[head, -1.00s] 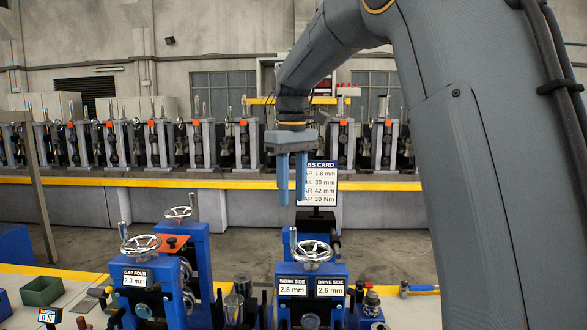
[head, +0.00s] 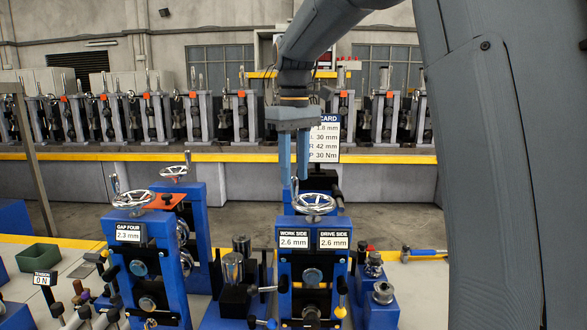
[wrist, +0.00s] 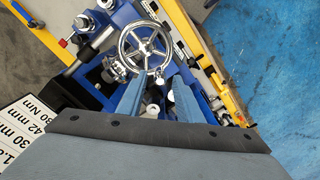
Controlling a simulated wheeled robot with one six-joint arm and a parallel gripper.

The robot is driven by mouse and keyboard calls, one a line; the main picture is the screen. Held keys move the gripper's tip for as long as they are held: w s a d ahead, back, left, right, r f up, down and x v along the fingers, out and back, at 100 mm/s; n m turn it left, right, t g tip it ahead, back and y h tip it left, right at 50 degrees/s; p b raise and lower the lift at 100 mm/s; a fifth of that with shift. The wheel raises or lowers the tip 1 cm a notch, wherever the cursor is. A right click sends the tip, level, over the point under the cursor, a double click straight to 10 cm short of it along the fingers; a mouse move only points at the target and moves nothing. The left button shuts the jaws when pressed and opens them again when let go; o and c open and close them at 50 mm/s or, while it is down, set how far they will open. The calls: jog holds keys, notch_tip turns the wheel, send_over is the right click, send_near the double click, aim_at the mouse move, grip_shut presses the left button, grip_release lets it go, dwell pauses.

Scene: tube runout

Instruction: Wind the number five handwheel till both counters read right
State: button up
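The silver handwheel (head: 314,203) with an upright crank knob tops the blue stand at front centre. It also shows in the wrist view (wrist: 146,46). Below it, the work side counter (head: 293,241) and the drive side counter (head: 333,241) both read 2.6 mm.
At left, a blue stand (head: 145,262) labelled gap four reads 2.3 mm and has its own handwheel (head: 134,201). Another handwheel (head: 174,172) stands behind it. Metal cylinders (head: 233,266) stand left of the centre stand. A sign (head: 41,279) reads ON. Grey floor lies open behind the stands.

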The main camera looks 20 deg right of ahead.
jog(key=shift+f+b, duration=0.4)
jog(key=shift+f, duration=0.35)
jog(key=shift+r, duration=0.1)
jog(key=shift+p, duration=0.4)
grip_shut()
